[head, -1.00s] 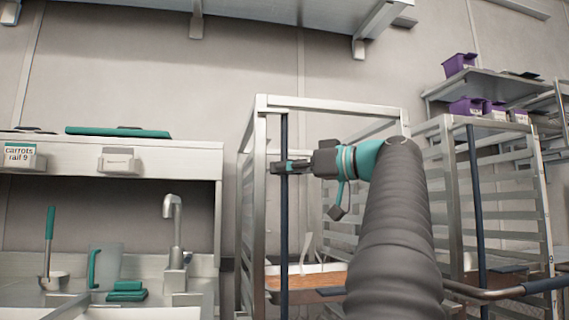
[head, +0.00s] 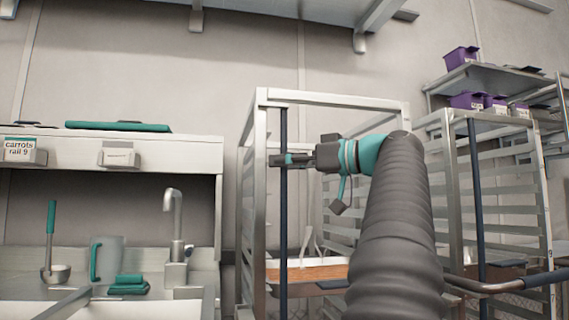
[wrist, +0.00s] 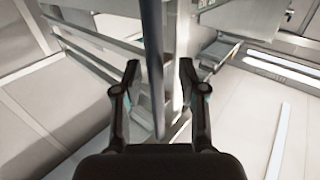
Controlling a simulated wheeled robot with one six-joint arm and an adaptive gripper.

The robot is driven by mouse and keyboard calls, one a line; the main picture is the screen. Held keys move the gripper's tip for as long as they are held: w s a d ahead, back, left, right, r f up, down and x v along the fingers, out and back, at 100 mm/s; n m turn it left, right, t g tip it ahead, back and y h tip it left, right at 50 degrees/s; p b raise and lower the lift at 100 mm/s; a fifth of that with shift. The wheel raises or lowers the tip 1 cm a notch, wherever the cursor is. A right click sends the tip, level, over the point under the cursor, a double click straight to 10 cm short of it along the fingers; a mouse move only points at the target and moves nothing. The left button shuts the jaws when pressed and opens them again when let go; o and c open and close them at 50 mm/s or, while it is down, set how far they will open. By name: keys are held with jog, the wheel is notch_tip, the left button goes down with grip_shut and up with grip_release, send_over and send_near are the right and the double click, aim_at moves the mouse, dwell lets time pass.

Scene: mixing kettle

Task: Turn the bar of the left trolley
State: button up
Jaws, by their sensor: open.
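The left trolley (head: 260,190) is a tall metal rack in the middle of the head view. Its dark blue upright bar (head: 283,215) runs down the front left side. My gripper (head: 277,160) is level with the upper part of the bar, its fingers reaching across it in the head view. In the wrist view the bar (wrist: 153,60) passes between the two open fingers of my gripper (wrist: 160,75), nearer the left one. The fingers are not closed on it; whether one touches it I cannot tell.
A second trolley (head: 542,190) with its own dark bar (head: 477,190) stands to the right. A sink counter with a tap (head: 174,225) is at the left, under a shelf (head: 75,150). A tray (head: 310,271) sits inside the left trolley. Purple bins (head: 460,57) are at the upper right.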

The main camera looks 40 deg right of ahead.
jog(key=v, duration=1.1)
jog(key=shift+s, duration=0.3)
